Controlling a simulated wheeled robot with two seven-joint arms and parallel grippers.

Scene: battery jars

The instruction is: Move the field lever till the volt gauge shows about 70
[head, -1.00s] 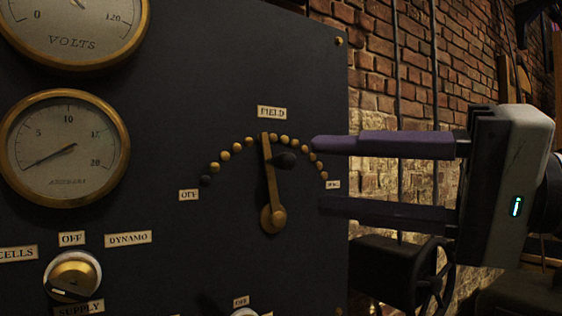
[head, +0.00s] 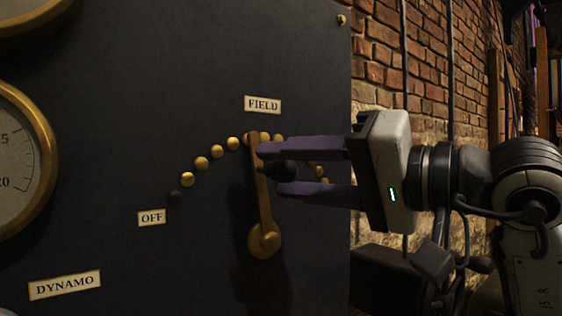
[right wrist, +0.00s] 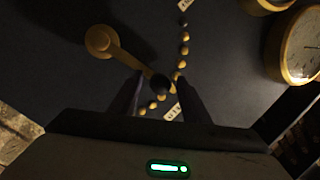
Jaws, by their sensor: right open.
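The brass field lever (head: 262,205) stands nearly upright on the dark panel, its tip near the top of the arc of brass studs, just below the FIELD label (head: 262,104). Its black knob (head: 282,171) sits between the purple fingers of my right gripper (head: 270,170), which is open around it with one finger above and one below. The right wrist view shows the knob (right wrist: 160,84) between the two fingers and the lever (right wrist: 122,55) running to its pivot. Whether a finger touches the knob, I cannot tell. The volt gauge (head: 25,10) shows only its lower rim; its needle is hidden. My left gripper is out of view.
The OFF label (head: 151,217) marks the arc's left end. The ampere gauge (head: 45,150) is cut off at the left edge. A DYNAMO label (head: 65,285) is at lower left. A brick wall (head: 440,60) lies beyond the panel's right edge.

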